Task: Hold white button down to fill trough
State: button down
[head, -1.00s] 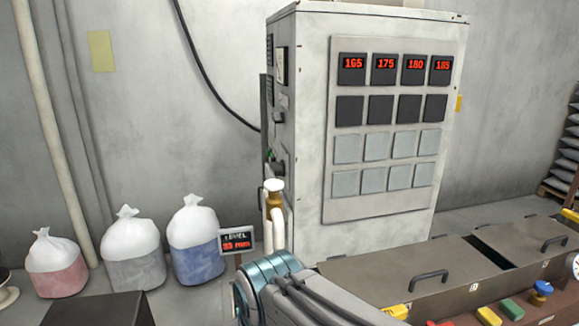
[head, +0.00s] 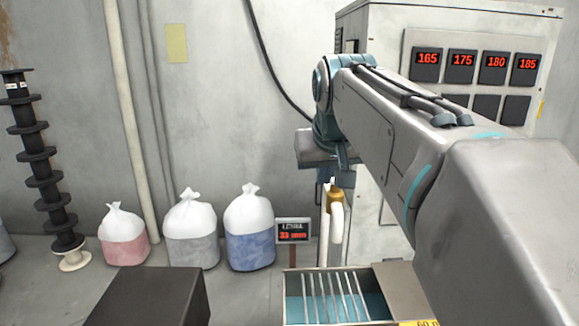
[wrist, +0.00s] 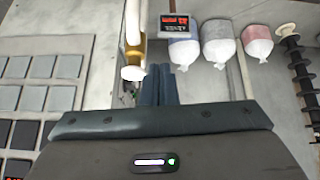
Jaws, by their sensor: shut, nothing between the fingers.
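The white button (wrist: 133,73) caps a brass valve (wrist: 137,50) on a white pipe. In the head view the brass valve (head: 335,199) shows under my gripper, and the button is mostly hidden behind the fingers. My gripper (head: 337,180) points down over the valve, shut and empty. In the wrist view its closed fingers (wrist: 158,75) are just right of the button; I cannot tell whether they touch it. The trough (head: 378,281) stands below the pipe, with blue liquid and several bars in it. A level display (head: 293,231) with red digits stands behind it.
A grey cabinet (head: 375,25) with red number displays stands behind my arm. Several filled bags (head: 249,228) stand left of the display. A dark box (head: 150,295) is at the front left, and a stack of black spools (head: 40,165) is at the far left.

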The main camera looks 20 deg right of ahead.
jog(key=w+d+r+m+t+h, duration=0.1)
jog(key=w+d+r, duration=0.2)
jog(key=r, duration=0.5)
jog(key=shift+w+d+r, duration=0.15)
jog(key=shift+d+r, duration=0.15)
jog(key=shift+d, duration=0.55)
jog(key=p+x, duration=0.1)
jog(key=x, duration=0.8)
jog(key=shift+w+d+f, duration=0.1)
jog(key=shift+w+f, duration=0.05)
jog(key=shift+w, duration=0.05)
notch_tip(320, 180, down, 2)
jog(key=shift+w+d+f, duration=0.1)
jog(key=shift+w+f, duration=0.05)
jog(key=shift+f, duration=1.05)
